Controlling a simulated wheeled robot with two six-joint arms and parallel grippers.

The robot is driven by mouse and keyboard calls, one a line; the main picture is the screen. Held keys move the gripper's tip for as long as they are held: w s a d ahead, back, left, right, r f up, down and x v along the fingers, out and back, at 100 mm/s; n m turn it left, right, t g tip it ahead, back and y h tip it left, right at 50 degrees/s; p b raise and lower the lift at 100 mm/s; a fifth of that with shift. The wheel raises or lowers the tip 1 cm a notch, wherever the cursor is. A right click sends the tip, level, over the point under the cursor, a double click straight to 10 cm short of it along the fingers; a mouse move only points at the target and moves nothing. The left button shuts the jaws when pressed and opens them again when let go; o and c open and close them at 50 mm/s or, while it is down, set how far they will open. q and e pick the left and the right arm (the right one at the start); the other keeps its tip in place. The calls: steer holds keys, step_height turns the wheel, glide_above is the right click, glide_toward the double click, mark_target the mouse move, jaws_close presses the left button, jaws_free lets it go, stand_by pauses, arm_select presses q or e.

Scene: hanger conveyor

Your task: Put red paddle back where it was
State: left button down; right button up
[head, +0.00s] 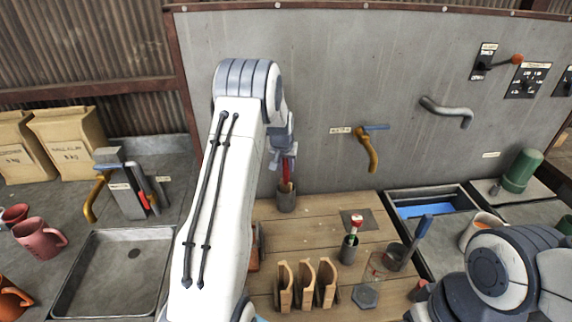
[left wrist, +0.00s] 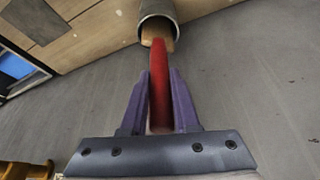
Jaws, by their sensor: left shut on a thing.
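The red paddle (head: 287,171) is upright at the back of the wooden bench, by the grey wall. In the left wrist view its red handle (left wrist: 159,85) lies between the two purple fingers of my left gripper (left wrist: 160,75), which is shut on it. The paddle's wooden end (left wrist: 157,34) is inside the mouth of a grey cup (left wrist: 158,9). In the head view this cup (head: 287,202) stands on the bench below my left gripper (head: 284,157). How deep the wooden end sits is hidden. My right gripper is out of view.
A second grey cup (head: 349,250) holds a red-and-green-topped item. A clear beaker (head: 379,268) and wooden holders (head: 305,284) stand at the front. A yellow tap (head: 369,150) juts from the wall. Bare bench lies right of the back cup.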

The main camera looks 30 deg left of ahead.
arm_select(q)
steer(key=shift+f, duration=0.2)
steer(key=c, duration=0.7)
jaws_free()
steer(key=shift+o, duration=0.2)
